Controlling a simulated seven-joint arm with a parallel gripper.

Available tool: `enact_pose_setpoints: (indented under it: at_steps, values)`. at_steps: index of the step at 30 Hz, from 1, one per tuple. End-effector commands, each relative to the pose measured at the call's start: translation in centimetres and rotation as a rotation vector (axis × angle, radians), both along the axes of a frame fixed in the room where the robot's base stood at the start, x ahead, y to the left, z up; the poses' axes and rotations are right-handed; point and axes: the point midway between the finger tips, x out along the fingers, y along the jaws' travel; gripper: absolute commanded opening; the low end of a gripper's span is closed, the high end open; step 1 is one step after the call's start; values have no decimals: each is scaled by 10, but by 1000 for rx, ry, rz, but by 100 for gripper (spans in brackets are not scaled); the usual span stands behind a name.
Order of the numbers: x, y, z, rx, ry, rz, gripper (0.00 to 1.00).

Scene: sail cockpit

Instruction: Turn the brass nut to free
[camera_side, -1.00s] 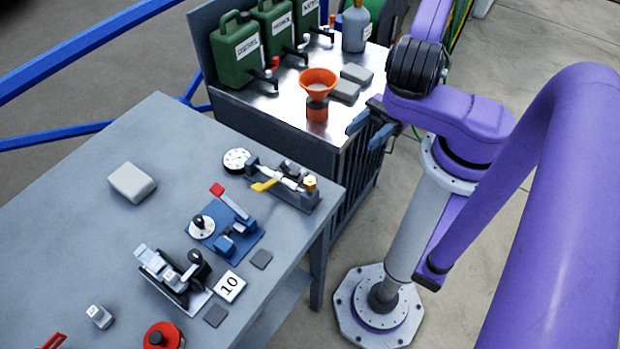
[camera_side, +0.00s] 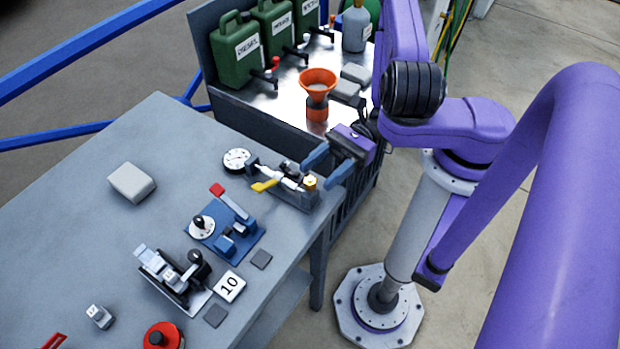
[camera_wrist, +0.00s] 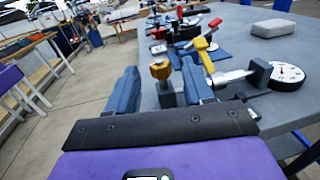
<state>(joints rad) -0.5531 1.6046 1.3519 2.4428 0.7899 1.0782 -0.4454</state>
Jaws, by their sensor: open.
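The brass nut (camera_side: 310,182) sits at the right end of a grey fixture (camera_side: 290,190) with a yellow lever (camera_side: 264,185), near the right corner of the grey table. My gripper (camera_side: 328,170) is open, its two blue fingers apart and pointing at the nut. In the wrist view the brass nut (camera_wrist: 160,70) shows between and beyond the fingertips of my gripper (camera_wrist: 160,88). I cannot tell whether either finger touches it. The yellow lever (camera_wrist: 205,56) and a metal rod lie beyond the right finger.
A round dial (camera_side: 237,160) lies at the fixture's far end. A blue clamp (camera_side: 228,228) and a black-and-silver clamp (camera_side: 178,275) stand nearer on the table. Behind, a metal bench holds green cans (camera_side: 240,58) and an orange funnel (camera_side: 318,84). The table's left part is mostly clear.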

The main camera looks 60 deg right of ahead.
Motion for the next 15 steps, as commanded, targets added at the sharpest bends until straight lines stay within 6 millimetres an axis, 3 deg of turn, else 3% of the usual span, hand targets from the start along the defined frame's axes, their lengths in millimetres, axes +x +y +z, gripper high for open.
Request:
enact_pose_setpoints:
  at_steps: [6, 15]
  values:
    - [3, 24, 0, 0, 1, 5, 52]
    - [5, 37, 0, -1, -1, 1, 52]
